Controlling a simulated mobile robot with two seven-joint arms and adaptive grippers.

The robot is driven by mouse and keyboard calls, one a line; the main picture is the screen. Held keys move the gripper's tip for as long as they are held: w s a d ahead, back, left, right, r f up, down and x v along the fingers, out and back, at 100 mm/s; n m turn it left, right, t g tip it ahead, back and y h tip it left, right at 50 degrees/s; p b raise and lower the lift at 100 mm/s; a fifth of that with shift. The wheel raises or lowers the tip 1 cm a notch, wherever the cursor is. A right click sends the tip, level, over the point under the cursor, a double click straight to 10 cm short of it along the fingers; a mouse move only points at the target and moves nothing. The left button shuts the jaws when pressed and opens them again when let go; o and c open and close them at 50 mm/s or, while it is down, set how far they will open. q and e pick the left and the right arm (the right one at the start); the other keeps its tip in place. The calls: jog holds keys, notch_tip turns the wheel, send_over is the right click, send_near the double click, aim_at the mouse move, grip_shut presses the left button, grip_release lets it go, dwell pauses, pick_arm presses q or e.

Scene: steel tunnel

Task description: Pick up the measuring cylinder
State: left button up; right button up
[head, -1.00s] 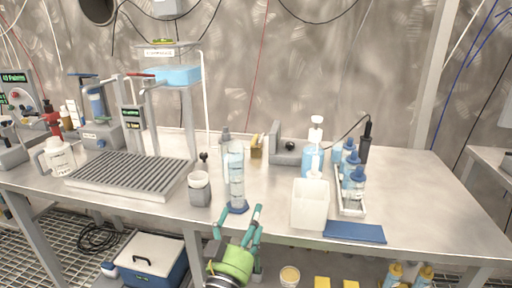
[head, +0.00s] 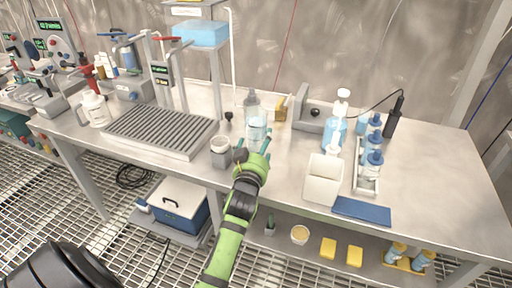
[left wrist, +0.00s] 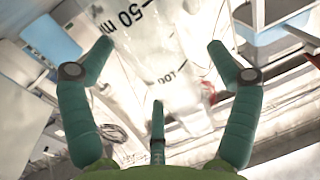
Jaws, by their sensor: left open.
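The measuring cylinder (head: 257,130) is clear and stands on the steel bench, its lower part hidden behind my left gripper (head: 254,146) in the head view. In the left wrist view the cylinder (left wrist: 150,45), with printed volume marks, fills the space between the spread green fingers of my left gripper (left wrist: 160,60). The gripper is open, with a finger on each side of the cylinder and a third finger low in the middle. I cannot tell whether any finger touches it. My right gripper is not in view.
A grey-capped bottle (head: 252,100) stands just behind the cylinder. A white container (head: 323,180) and a blue mat (head: 362,210) lie to the right.

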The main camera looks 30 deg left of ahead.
pick_arm(q)
jog(key=shift+w, duration=0.1)
jog(key=c, duration=1.4)
jog(key=shift+o, duration=0.2)
jog(key=shift+r, duration=0.1)
